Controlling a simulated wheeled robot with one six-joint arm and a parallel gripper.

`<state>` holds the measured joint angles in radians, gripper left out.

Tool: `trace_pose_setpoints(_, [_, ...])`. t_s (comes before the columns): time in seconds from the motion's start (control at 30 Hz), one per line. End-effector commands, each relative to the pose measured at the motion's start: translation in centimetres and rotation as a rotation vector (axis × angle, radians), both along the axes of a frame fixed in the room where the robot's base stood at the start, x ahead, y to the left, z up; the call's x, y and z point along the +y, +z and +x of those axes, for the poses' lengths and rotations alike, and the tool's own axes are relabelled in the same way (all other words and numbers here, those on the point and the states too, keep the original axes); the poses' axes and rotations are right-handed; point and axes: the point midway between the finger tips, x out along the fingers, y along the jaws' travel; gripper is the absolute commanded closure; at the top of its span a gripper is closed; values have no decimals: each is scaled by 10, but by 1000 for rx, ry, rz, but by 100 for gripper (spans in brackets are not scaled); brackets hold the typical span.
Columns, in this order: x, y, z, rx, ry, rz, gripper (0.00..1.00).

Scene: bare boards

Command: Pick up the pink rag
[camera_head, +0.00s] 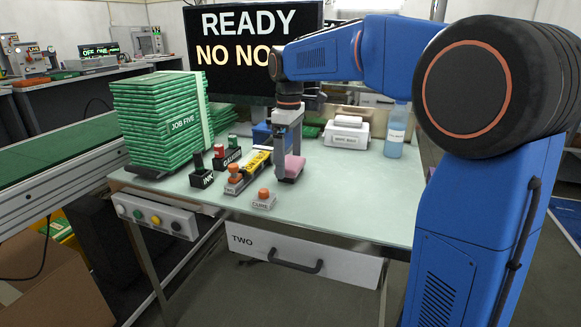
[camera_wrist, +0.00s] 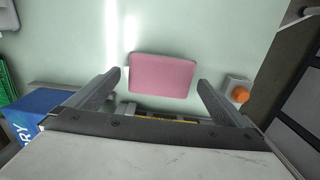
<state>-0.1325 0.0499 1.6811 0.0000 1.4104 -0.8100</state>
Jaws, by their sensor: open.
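The pink rag (camera_wrist: 161,76) lies flat on the pale green tabletop, a rounded rectangle in the wrist view. In the head view the rag (camera_head: 294,167) shows beside my gripper's fingers, partly hidden by them. My gripper (camera_head: 281,178) points down over the table. In the wrist view my gripper (camera_wrist: 160,85) is open, one finger on each side of the rag's near end, with visible gaps. Nothing is held. The height of the fingertips above the table is hard to tell.
A small block with an orange knob (camera_head: 263,199) stands close by. A dark box marked INK (camera_head: 201,178) and a tall green stack (camera_head: 165,120) are at left. A white box (camera_head: 346,134) and blue bottle (camera_head: 395,130) stand at the back right. The table's right front is clear.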

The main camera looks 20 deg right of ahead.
Motion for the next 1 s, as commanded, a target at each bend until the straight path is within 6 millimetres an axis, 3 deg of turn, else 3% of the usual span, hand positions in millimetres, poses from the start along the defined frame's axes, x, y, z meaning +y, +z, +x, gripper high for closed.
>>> trace_pose_setpoints(0.03, [0,0,0,0,0,0,5])
trace_pose_setpoints(0.2, [0,0,0,0,0,0,44])
trace_pose_setpoints(0.57, [0,6,0,-1,0,0,44])
trace_pose_setpoints(1.0, [0,77,1,-1,0,0,44])
